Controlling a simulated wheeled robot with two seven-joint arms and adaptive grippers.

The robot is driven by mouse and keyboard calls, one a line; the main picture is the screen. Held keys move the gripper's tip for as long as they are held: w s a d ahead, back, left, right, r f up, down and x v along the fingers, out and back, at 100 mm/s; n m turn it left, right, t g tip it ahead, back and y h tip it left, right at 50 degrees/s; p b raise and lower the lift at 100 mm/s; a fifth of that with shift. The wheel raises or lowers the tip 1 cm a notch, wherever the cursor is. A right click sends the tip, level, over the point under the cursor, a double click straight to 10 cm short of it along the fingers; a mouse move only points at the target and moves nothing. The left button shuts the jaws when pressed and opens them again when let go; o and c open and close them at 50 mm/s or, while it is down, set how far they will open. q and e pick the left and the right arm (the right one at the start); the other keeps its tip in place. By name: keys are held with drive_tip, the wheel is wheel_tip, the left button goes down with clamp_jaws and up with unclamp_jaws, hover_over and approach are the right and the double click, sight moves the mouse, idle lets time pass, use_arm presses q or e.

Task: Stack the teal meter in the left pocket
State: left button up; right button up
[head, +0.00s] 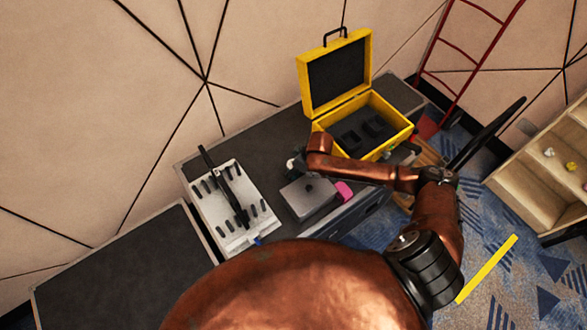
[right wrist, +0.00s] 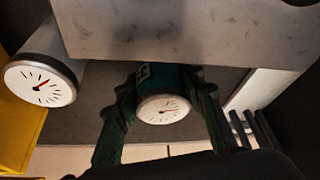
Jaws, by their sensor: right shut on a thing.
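The teal meter (right wrist: 152,80), with a white dial, is between the green fingers of my right gripper (right wrist: 160,100) in the right wrist view. The gripper is shut on it. In the head view my right gripper (head: 296,164) is mostly hidden by my copper arm, left of the open yellow case (head: 384,152), and the meter is too small to make out. The case's dark insert has pockets; the left pocket (head: 349,142) looks empty, though the arm hides part of the insert. My left gripper is not in view.
A second, grey meter (right wrist: 40,80) stands near the case in the right wrist view. A grey box (head: 309,197) with a pink item (head: 344,191) lies in front of my gripper. A white slotted rack (head: 229,236) stands left on the dark bench (head: 262,142).

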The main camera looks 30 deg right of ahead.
drive_tip(key=shift+f, duration=0.1)
drive_tip(key=o, duration=1.3)
